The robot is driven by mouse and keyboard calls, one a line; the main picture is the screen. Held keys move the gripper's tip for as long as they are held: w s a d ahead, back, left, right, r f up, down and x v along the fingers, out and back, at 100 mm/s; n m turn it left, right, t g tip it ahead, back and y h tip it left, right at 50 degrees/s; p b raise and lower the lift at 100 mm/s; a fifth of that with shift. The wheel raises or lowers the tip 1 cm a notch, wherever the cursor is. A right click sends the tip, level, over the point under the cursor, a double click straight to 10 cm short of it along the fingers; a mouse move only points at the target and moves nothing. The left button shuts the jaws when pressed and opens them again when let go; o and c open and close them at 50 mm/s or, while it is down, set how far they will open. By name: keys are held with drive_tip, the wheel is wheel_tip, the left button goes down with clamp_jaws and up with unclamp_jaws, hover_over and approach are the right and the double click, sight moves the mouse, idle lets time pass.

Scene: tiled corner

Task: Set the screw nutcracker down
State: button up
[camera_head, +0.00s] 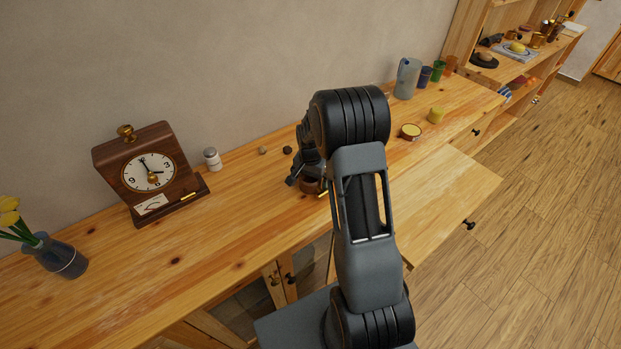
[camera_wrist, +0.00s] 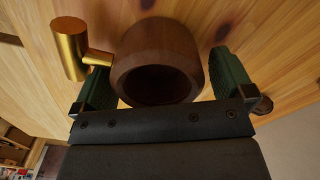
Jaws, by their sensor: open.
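The screw nutcracker is a dark brown wooden cup with a brass screw and crossbar on one side. In the wrist view the cup (camera_wrist: 158,50) sits between my fingers, its dark hollow facing the camera, with the brass handle (camera_wrist: 70,48) sticking out to the left past the left finger. My gripper (camera_wrist: 160,66) is open, one green-padded finger on each side of the cup; a narrow gap shows at the right finger. In the head view the nutcracker (camera_head: 309,186) appears to rest on the wooden counter, partly hidden by my gripper (camera_head: 303,174) and arm.
A wooden clock (camera_head: 150,172), a small white-capped jar (camera_head: 212,159) and a flower vase (camera_head: 58,256) stand to the left. Two small round things (camera_head: 287,150) lie behind my gripper. A round tin (camera_head: 410,131), yellow object (camera_head: 436,115) and several cups stand to the right. The front-left counter is clear.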

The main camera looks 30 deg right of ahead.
wheel_tip(320, 180, up, 12)
drive_tip(key=s+a+r+n+t, duration=0.1)
drive_tip(key=s+a+r+n, duration=0.1)
drive_tip(key=s, duration=0.4)
drive_tip(key=s+a+r+n+t, duration=0.1)
drive_tip(key=s+a+r+n, duration=0.2)
drive_tip(key=s, duration=0.4)
drive_tip(key=s+a+r+n+t, duration=0.2)
drive_tip(key=s+a+r+n, duration=0.1)
drive_tip(key=s, duration=0.4)
drive_tip(key=shift+a+n+b, duration=0.3)
drive_tip(key=shift+a+n, duration=0.6)
drive_tip(key=shift+a, duration=0.35)
drive_tip(key=shift+c, duration=0.5)
